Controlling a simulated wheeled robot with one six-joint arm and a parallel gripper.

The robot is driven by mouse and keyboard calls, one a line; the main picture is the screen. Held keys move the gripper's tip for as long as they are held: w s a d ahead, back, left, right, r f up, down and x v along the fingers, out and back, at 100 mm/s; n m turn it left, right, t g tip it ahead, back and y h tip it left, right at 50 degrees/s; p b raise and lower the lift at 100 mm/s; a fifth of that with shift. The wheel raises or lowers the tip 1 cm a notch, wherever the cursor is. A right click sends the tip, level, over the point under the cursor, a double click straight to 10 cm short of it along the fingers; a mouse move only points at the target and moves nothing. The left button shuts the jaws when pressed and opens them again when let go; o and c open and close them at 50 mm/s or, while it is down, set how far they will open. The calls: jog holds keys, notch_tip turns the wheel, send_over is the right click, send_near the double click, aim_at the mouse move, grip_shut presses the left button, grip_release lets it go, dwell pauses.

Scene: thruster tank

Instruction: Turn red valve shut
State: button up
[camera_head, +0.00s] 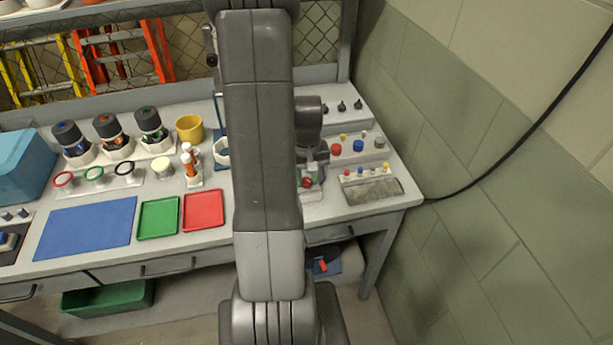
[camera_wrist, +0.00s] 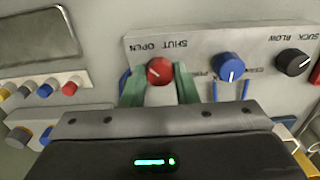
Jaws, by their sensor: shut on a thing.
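The red valve knob (camera_wrist: 159,71) sits on a grey panel (camera_wrist: 205,45) in the wrist view. The words SHUT and OPEN are printed upside down beside it, and a pale mark shows on its face. My gripper (camera_wrist: 159,82) has its green fingers on either side of the knob, shut on it. In the head view the red knob (camera_head: 307,182) shows small at the right of the bench, just below my gripper (camera_head: 312,172). My arm hides part of the panel there.
A blue knob (camera_wrist: 230,67) and a black knob (camera_wrist: 294,62) share the panel to the right. Coloured buttons (camera_wrist: 45,90) are at the left. In the head view, red (camera_head: 203,210) and green (camera_head: 158,218) trays lie left of my arm; a wall stands at right.

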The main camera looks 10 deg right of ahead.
jog(key=m+b, duration=0.2)
jog(key=m, duration=0.2)
jog(key=shift+f+m, duration=0.1)
jog(key=shift+m, duration=0.3)
jog(key=m+b, duration=0.1)
jog(key=m, duration=0.3)
jog(key=shift+m+b, duration=0.3)
jog(key=shift+b, duration=0.05)
jog(key=m+b, duration=0.1)
jog(key=m, duration=0.3)
jog(key=shift+m+b, duration=0.4)
jog(key=shift+m, duration=1.9)
jog(key=o, duration=1)
